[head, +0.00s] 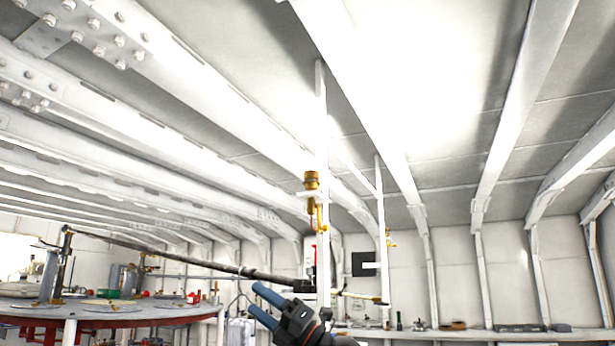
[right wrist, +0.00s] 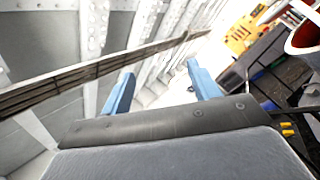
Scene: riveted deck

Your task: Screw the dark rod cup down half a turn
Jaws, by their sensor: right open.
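A long dark rod (head: 185,258) runs from a stand at the left, sloping down to the right past the white post in the head view. In the right wrist view the dark rod (right wrist: 70,87) crosses beyond the fingertips. I cannot clearly make out a cup on the rod. A brass cup-shaped fitting (head: 311,181) sits on the white post, above the rod. My right gripper (head: 254,298) is open and empty, its blue fingers just below the rod in the picture. Its two fingers also show apart in the right wrist view (right wrist: 160,72). My left gripper is out of view.
A round table (head: 150,315) with several small items stands at the left. The white post (head: 321,120) rises beside the rod. A bench (head: 470,333) runs along the far wall. White ribs cross the ceiling. A yellow panel (right wrist: 240,38) shows at right in the wrist view.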

